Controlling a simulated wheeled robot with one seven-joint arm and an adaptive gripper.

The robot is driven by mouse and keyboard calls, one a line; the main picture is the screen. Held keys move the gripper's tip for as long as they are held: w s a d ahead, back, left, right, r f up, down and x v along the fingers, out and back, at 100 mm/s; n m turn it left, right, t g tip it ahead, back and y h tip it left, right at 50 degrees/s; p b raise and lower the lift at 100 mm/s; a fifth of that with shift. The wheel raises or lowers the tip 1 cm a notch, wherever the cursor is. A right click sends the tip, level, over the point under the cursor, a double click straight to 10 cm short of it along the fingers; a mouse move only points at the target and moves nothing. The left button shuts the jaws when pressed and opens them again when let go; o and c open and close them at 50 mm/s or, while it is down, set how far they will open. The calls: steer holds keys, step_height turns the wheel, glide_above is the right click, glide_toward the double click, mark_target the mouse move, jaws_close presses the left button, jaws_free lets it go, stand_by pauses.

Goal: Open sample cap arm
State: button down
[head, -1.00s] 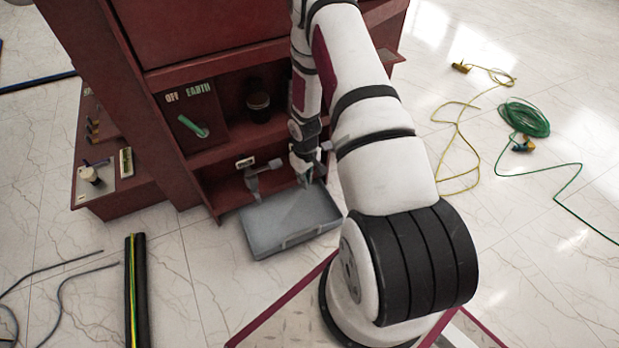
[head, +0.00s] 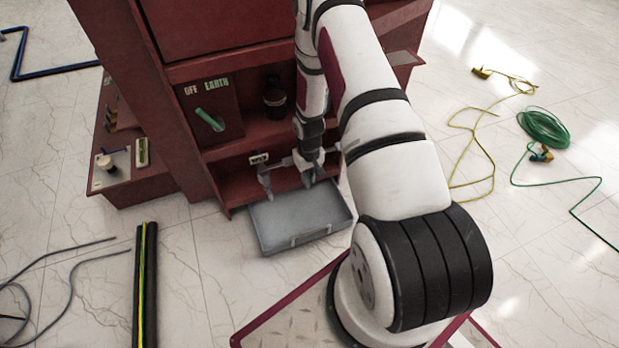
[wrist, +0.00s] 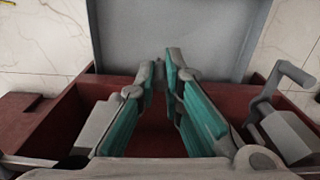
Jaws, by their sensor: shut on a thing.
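My gripper (head: 312,172) reaches down at the lower opening of the dark red cabinet, above the back of a grey tray. In the wrist view its green-padded fingers (wrist: 162,68) converge, with a small grey piece (wrist: 160,70) between the tips. I take that piece for the sample cap arm; most of it is hidden by the fingers. A grey tap-like fitting (head: 266,178) hangs left of my gripper in the head view. In the wrist view a grey fitting with a bent handle (wrist: 285,90) lies right of the fingers, and a grey block (wrist: 100,122) lies left.
The grey tray (head: 305,240) sits on the floor below my gripper. The cabinet (head: 225,150) has a green-handled OFF/EARTH switch (head: 210,120) and a dark bottle-like part (head: 274,98).

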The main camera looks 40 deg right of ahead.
steer(key=shift+a, duration=0.1)
steer(key=c, duration=1.7)
jaws_free()
steer(key=shift+o, duration=0.2)
step_height(320, 180, up, 12)
steer(key=shift+c, duration=0.3)
